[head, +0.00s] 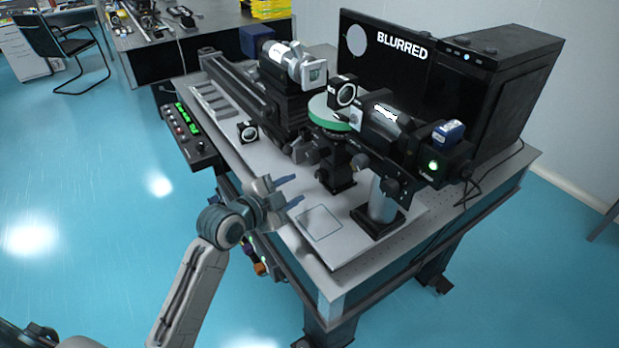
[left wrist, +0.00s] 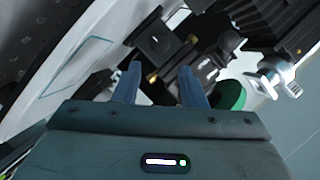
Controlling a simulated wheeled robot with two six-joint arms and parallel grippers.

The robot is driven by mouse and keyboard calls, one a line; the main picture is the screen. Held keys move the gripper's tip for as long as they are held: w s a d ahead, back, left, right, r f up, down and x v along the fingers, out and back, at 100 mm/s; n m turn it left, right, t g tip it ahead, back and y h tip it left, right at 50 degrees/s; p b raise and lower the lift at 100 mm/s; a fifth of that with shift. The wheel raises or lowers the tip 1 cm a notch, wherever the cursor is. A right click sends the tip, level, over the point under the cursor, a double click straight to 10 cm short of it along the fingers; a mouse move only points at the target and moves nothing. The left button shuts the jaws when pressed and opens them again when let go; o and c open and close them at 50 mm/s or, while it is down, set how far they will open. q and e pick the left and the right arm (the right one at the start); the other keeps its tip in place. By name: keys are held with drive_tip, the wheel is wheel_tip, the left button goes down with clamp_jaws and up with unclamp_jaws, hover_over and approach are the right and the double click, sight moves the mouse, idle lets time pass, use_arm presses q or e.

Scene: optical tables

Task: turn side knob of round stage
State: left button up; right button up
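Part of the green stage (left wrist: 231,95) shows right of the fingers. My right gripper is in neither view.
A black box marked BLURRED (head: 385,60) stands behind the stage. A laser unit (head: 440,165) and a post (head: 382,202) stand to the right. A control box (head: 190,130) with green displays is at the table's left edge.

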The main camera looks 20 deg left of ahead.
sight(319, 176)
use_arm(q)
drive_tip(key=p+x, duration=0.2)
drive_tip(key=x, duration=0.7)
drive_tip(key=shift+w+d+f, duration=0.1)
drive_tip(key=shift+w, duration=0.15)
drive_tip(key=shift+c, duration=0.2)
drive_tip(key=c, duration=0.7)
drive_tip(key=shift+o, duration=0.2)
